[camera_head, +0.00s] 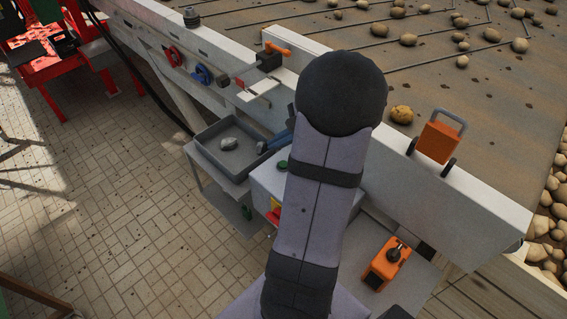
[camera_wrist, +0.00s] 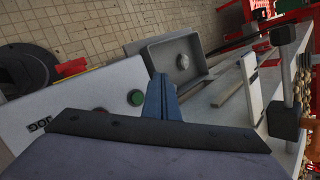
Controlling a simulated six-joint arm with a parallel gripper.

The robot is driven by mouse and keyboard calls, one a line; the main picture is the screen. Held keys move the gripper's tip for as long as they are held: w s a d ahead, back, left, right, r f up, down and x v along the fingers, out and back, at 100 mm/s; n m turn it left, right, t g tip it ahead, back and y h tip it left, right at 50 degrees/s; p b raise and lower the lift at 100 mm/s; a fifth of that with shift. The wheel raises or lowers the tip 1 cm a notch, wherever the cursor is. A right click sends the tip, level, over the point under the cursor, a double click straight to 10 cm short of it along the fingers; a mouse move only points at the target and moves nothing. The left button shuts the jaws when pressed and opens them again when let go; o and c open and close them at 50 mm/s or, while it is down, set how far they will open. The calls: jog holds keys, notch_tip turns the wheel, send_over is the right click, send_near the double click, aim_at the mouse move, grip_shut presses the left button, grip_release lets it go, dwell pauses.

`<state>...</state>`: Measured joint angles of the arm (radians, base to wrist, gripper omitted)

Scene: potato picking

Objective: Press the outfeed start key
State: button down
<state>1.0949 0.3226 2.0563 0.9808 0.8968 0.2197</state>
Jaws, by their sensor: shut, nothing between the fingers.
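A pale control box (camera_head: 266,181) shows partly behind my arm in the head view. A round green key (camera_wrist: 136,97) sits on its top face in the wrist view and also shows in the head view (camera_head: 282,167). No outfeed label is readable; a dark label reading "JOG" (camera_wrist: 40,125) lies farther left. My gripper (camera_wrist: 160,80) has blue fingers, shut and empty, just right of the green key in the wrist view.
A grey tray (camera_wrist: 150,48) holding a stone-like lump (camera_wrist: 183,62) stands beside the box. A white rail (camera_head: 470,190) borders the potato-strewn conveyor (camera_head: 440,90). An orange block with a handle (camera_head: 437,140) sits on the rail. Tiled floor (camera_head: 120,190) is open at left.

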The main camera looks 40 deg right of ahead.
aim_at(283, 165)
jog(key=shift+s+d+r+m+t+h, duration=0.1)
jog(key=shift+d+r+m+t, duration=0.15)
jog(key=shift+d, duration=0.35)
jog(key=shift+s+d+r+m+t+h, duration=0.1)
jog(key=shift+s+d+r+m+t, duration=0.1)
jog(key=shift+d+m, duration=0.25)
jog(key=shift+s+d+r+m+t+h, duration=0.15)
jog(key=shift+d+r+m, duration=0.1)
jog(key=shift+d, duration=0.45)
jog(key=shift+w+f, duration=0.1)
notch_tip(283, 165, down, 9)
jog(key=b, duration=0.7)
dwell(1.0)
jog(key=shift+f+b, duration=0.25)
jog(key=shift+b, duration=0.3)
